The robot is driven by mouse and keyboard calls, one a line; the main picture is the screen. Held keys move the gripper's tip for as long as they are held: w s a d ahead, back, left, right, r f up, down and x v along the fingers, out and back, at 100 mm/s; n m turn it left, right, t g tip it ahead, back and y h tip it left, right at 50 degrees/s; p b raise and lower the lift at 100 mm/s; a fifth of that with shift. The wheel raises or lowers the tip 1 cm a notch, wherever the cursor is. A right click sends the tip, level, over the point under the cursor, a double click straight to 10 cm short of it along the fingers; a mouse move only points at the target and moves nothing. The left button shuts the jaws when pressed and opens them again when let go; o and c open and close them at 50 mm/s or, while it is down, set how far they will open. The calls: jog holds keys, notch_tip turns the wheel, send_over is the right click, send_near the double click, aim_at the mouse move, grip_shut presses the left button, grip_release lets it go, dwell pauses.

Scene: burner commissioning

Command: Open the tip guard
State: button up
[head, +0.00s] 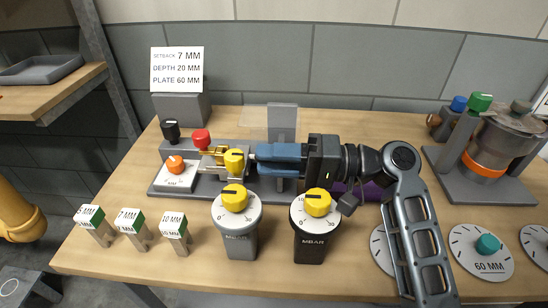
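A clear, see-through panel (254,115) stands at the back of the burner rig, beside a grey upright block (283,118); it looks like the tip guard. My gripper (258,157) reaches in from the right, its blue fingers pointing left and lying in front of the grey block, below the panel. The fingertips end just right of a yellow knob (235,160) and brass fittings (213,156). The fingers overlap in this view, so I cannot tell whether they are open, or whether they touch anything. The rig behind them is partly hidden.
Two gauges with yellow knobs (235,198) (318,203) stand in front of my gripper. A purple part (365,191) shows below my wrist. Several marked blocks (130,221) stand front left. A metal vessel (504,140) on a grey stand is at right. A sign (177,70) stands behind.

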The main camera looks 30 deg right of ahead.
jog(key=shift+c, duration=0.3)
grip_shut()
jog(key=shift+r, duration=0.1)
